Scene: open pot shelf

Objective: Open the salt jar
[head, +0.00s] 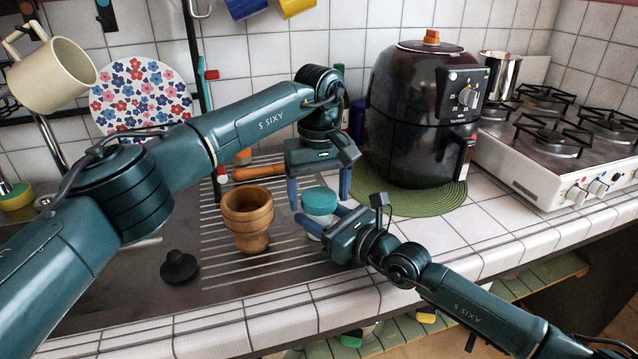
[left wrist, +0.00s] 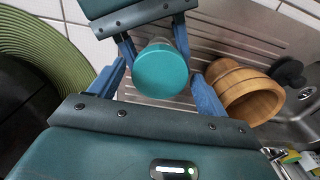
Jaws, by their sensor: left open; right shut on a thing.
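The salt jar (head: 319,202) stands upright on the ribbed metal drainboard, with a round teal lid on top and a pale body mostly hidden by the grippers. My right gripper (head: 318,218) reaches in from the right and is shut on the jar's body below the lid. My left gripper (head: 319,190) is above, pointing down and open, with one blue finger on each side of the lid. In the left wrist view the lid (left wrist: 161,70) sits between the left gripper's fingers (left wrist: 157,84), with gaps on both sides. The right gripper's fingers (left wrist: 153,44) show beyond it.
A wooden mortar (head: 248,215) stands close to the left of the jar. A black knobbed stopper (head: 179,267) lies farther left. A dark air fryer (head: 420,120) on a green mat (head: 445,198) stands behind right, with a gas stove (head: 560,150) beyond. White tiles at the front are clear.

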